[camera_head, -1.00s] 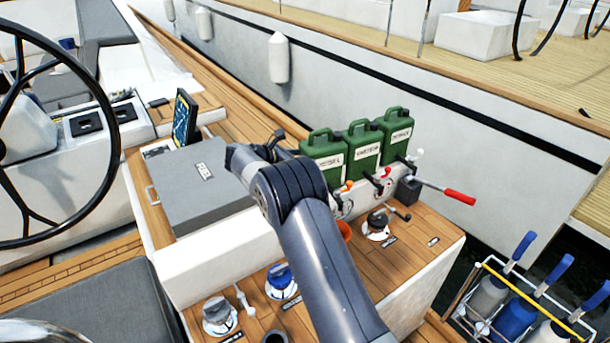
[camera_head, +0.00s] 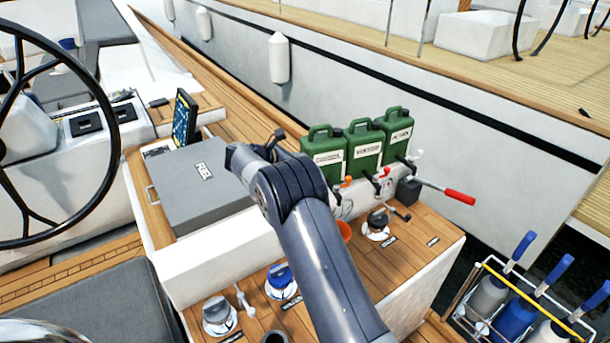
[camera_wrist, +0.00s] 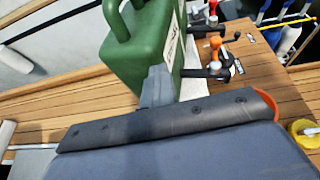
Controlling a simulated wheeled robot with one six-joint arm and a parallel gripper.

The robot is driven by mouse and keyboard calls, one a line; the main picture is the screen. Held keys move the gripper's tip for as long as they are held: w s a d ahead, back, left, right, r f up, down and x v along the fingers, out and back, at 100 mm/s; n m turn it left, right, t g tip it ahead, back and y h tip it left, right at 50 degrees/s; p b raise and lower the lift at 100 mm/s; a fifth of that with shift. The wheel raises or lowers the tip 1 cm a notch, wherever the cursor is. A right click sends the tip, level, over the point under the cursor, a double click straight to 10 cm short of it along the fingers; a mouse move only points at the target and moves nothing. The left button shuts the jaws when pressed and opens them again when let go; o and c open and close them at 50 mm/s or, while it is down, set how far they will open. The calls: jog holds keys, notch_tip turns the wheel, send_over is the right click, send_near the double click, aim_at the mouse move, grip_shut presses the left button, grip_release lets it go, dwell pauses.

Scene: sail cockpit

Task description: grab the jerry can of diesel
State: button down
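Three green jerry cans with white labels stand upright in a row on the console: a left one (camera_head: 322,143), a middle one (camera_head: 364,136) and a right one (camera_head: 398,122). The label lettering is too small and blurred for me to tell which is diesel. My gripper (camera_wrist: 158,88) is close to the left can in the head view, where my arm partly hides it. In the wrist view a green can (camera_wrist: 133,50) stands just beyond the grey finger part. I cannot tell whether they touch, or how far apart the fingers are.
A grey box lid (camera_head: 190,190) lies left of my arm. Levers with orange and red knobs (camera_head: 383,172) and a red-handled lever (camera_head: 459,197) stand in front of the cans. Winches (camera_head: 377,222) sit on the wooden deck. A white hull (camera_head: 330,80) rises behind.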

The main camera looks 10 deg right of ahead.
jog(key=shift+r, duration=0.15)
notch_tip(320, 180, up, 10)
jog(key=b, duration=0.1)
jog(key=shift+f, duration=0.2)
dwell(0.4)
jog(key=shift+c, duration=2.2)
grip_release()
jog(key=shift+a, duration=0.1)
